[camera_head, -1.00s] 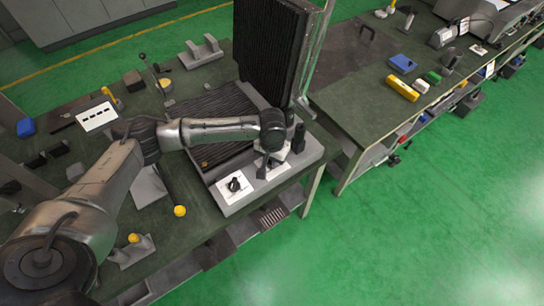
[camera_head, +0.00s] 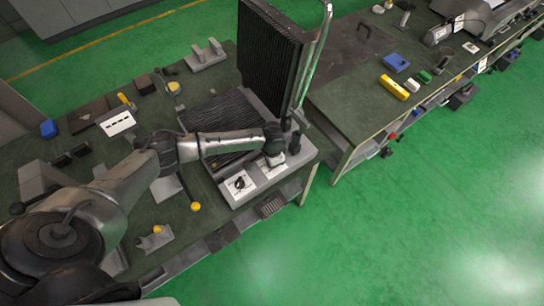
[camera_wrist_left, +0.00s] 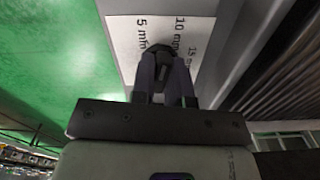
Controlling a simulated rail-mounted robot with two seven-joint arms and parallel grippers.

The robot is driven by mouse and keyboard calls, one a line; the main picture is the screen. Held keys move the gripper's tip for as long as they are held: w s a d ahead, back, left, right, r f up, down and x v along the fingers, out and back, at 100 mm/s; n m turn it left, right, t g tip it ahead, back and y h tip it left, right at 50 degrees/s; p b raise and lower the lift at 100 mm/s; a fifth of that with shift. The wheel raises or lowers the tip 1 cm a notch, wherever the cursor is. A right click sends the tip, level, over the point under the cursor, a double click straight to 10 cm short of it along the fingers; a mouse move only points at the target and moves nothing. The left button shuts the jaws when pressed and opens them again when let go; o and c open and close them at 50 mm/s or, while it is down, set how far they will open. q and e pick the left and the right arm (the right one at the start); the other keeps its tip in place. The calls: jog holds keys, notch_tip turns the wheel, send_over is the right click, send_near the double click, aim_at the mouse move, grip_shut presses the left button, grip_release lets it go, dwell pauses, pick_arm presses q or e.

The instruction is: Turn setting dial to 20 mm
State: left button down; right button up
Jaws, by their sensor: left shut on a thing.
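The setting dial is a dark knob (camera_wrist_left: 159,52) on a white plate (camera_wrist_left: 123,34) with printed marks; I can read 5 mm, 10 mm and 15 mm in the left wrist view. My left gripper (camera_wrist_left: 161,70) is shut on this knob, with one finger on each side. The knob's pointer is hard to make out, and no 20 mm mark shows. In the head view the left gripper (camera_head: 274,160) is over the right-hand white plate (camera_head: 268,174) at the heating element's front edge, and the arm hides the knob. My right gripper is not in view.
A second black knob (camera_head: 240,183) on a white plate sits to the left. The heating element's tall black ribbed panel (camera_head: 268,50) stands behind my gripper. Green floor is clear to the right.

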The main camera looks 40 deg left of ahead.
pick_arm(q)
jog(key=m+p, duration=0.1)
jog(key=m, duration=0.1)
jog(key=shift+r+m, duration=0.15)
jog(key=shift+m, duration=0.25)
jog(key=m+p, duration=0.1)
jog(key=m, duration=0.2)
jog(key=shift+m, duration=0.4)
jog(key=m, duration=0.2)
jog(key=shift+m+p, duration=0.3)
jog(key=shift+p, duration=0.05)
jog(key=m, duration=0.3)
jog(key=shift+w+m, duration=0.1)
jog(key=shift+m, duration=0.2)
jog(key=m, duration=0.3)
jog(key=shift+m, duration=0.4)
jog(key=m, duration=0.4)
jog(key=shift+b, duration=0.4)
jog(key=m, duration=0.3)
jog(key=shift+m+b, duration=0.35)
jog(key=shift+m, duration=0.05)
jog(key=shift+m+b, duration=0.35)
jog(key=shift+m, duration=1.25)
